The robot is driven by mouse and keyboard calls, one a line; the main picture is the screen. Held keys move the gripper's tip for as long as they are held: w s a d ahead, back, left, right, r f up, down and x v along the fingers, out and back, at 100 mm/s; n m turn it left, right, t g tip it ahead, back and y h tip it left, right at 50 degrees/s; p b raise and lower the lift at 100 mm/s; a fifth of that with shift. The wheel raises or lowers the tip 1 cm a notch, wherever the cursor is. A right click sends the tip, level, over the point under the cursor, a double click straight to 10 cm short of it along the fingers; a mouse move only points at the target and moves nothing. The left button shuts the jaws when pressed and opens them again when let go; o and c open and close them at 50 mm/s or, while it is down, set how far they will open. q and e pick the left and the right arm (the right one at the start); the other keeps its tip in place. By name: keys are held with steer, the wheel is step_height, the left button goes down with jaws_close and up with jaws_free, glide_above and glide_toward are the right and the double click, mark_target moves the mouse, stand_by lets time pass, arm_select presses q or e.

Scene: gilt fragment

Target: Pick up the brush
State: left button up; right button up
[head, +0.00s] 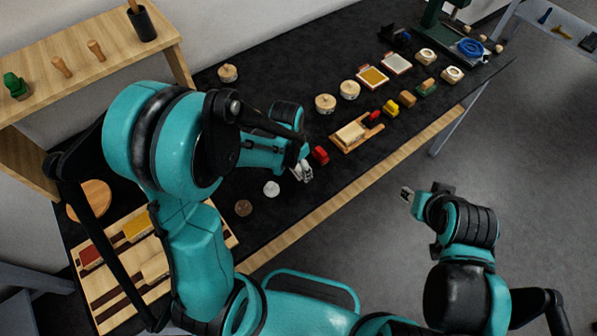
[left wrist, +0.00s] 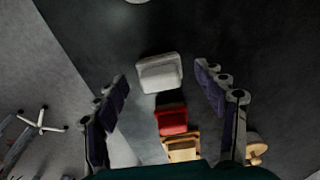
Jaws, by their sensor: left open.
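My left gripper (head: 303,172) is low over the dark table, just left of a small red block (head: 320,155). In the left wrist view its fingers (left wrist: 161,77) are spread apart and empty. A pale grey-white block (left wrist: 160,74) lies between and below them; I cannot tell whether it is the brush. The red block (left wrist: 172,121) lies behind it. In the head view the gripper largely hides the pale block. Farther right, a green piece with a brown top (head: 427,88) is too small to identify. My right gripper (head: 408,195) hangs over the floor; its fingers are unclear.
A wooden tray with a pale block (head: 352,132) lies right of the red block. A white disc (head: 272,188) and a brown disc (head: 243,208) lie left of the gripper. Several round wooden pieces stand farther back. A wooden shelf (head: 110,52) rises at the left.

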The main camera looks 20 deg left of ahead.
arm_select(q)
steer(key=shift+w+d+f, duration=0.1)
steer(key=shift+f, duration=0.7)
steer(key=shift+c, duration=1.2)
steer(key=c, duration=1)
